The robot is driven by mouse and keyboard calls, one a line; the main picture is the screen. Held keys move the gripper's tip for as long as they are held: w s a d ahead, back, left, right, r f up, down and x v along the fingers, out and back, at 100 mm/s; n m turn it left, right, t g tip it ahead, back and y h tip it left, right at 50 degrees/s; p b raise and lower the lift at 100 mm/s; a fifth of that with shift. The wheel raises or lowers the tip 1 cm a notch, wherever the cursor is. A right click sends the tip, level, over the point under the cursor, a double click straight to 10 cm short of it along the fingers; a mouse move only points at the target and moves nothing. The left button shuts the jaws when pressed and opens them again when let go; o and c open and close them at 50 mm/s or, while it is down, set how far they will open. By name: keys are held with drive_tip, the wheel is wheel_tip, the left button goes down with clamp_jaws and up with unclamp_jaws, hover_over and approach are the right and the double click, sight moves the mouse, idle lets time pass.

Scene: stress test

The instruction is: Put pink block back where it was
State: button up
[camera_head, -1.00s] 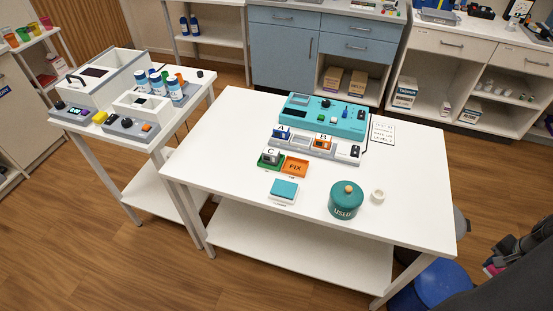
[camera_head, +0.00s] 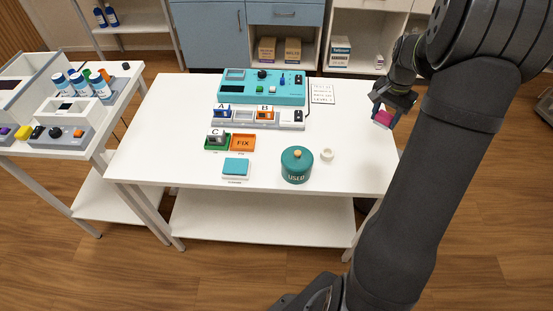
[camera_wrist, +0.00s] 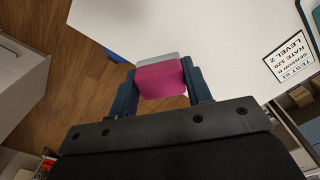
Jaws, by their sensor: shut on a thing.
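The pink block (camera_head: 383,118) is held in my gripper (camera_head: 382,112) above the right edge of the white table (camera_head: 355,165). In the wrist view the pink block (camera_wrist: 160,80) sits between the two dark fingers of my gripper (camera_wrist: 162,90), which are shut on it. A light grey part shows just behind the block's far side. The wrist view shows wood floor and the table's edge below the block.
On the table stand a teal device (camera_head: 262,88), a grey rack (camera_head: 245,117) with blocks A and B, block C on green, an orange FIX tray (camera_head: 243,143), a teal pad (camera_head: 236,167), a green USED jar (camera_head: 296,165) and a small white ring (camera_head: 327,154). The table's right side is clear.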

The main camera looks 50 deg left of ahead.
drive_tip(key=s+a+n, duration=0.2)
drive_tip(key=s+a, duration=0.6)
drive_tip(key=a, duration=0.1)
drive_tip(key=n, duration=0.6)
hover_over(208, 170)
wheel_tip(208, 170, down, 8)
drive_tip(key=shift+w+d+f, duration=0.1)
drive_tip(key=shift+d, duration=0.05)
drive_tip(key=shift+f, duration=2.1)
drive_tip(key=shift+f, duration=0.1)
drive_tip(key=o, duration=0.7)
drive_tip(key=shift+c, duration=0.2)
